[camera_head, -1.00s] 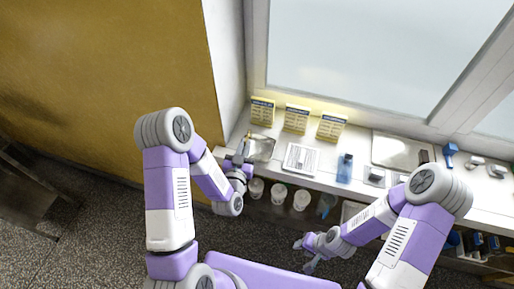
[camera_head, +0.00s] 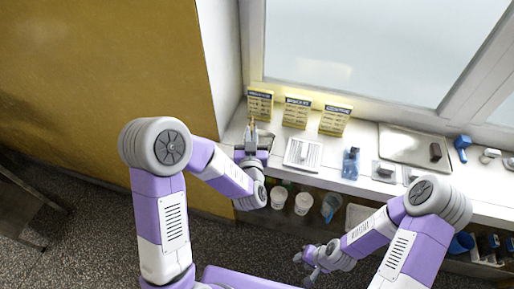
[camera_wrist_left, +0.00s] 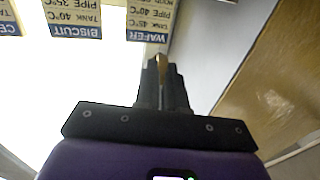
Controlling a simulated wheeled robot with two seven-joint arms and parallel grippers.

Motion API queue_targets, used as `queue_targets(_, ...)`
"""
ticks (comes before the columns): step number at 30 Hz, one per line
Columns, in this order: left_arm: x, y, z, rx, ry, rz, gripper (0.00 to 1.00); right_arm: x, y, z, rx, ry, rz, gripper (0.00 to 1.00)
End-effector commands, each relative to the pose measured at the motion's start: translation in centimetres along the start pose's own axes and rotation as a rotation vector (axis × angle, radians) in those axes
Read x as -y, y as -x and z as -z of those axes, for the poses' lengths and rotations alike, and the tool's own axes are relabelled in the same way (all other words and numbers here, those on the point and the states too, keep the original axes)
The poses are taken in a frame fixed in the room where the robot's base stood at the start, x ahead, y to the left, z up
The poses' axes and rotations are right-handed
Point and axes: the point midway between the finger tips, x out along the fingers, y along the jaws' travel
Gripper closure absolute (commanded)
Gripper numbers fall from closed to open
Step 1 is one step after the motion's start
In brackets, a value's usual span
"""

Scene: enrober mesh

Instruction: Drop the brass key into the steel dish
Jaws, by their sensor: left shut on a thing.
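My left gripper (camera_head: 252,133) is shut on the brass key (camera_head: 253,121), which sticks up past the fingertips. In the left wrist view the key (camera_wrist_left: 160,62) shows as a brass-coloured tip between the dark fingers. The steel dish (camera_head: 267,142) is at the left end of the white counter, largely hidden by my left gripper and wrist. The gripper appears over or just beside it; the height between them is unclear. My right gripper (camera_head: 306,262) is low in front of the counter, its fingers apart and empty.
Three yellow placards (camera_head: 297,112) stand along the window behind the dish. A white slotted tray (camera_head: 302,153) lies to its right, then a blue bottle (camera_head: 351,163) and a large metal tray (camera_head: 408,146). White cups (camera_head: 303,203) sit below the counter edge. A wall closes the left side.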

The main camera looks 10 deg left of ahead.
Motion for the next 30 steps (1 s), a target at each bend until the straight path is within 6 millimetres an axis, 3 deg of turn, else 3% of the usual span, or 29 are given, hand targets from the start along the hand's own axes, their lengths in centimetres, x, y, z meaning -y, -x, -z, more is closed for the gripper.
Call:
queue_targets(4, -0.01, -0.01, -1.56, -0.002, 0.001, 0.000, 1.00, -0.41, -1.08, 0.04, 0.000, 0.000, 0.000, 0.62)
queue_targets(13, -0.02, -0.01, -1.67, -0.003, 0.002, -0.001, 1.00, -0.40, -1.08, 0.04, 0.000, 0.000, 0.000, 0.62)
queue_targets(14, -0.02, -0.01, -1.66, -0.003, 0.002, -0.001, 0.87, -0.40, -1.08, 0.04, 0.000, 0.000, 0.000, 0.62)
queue_targets(19, -0.01, -0.01, -1.68, -0.003, 0.001, 0.000, 0.61, -0.41, -1.08, 0.04, 0.000, 0.000, 0.000, 0.62)
queue_targets(30, -0.04, 0.47, -1.76, 0.000, 0.001, -0.002, 0.60, -0.41, -1.08, 0.04, 0.000, 0.000, 0.000, 0.62)
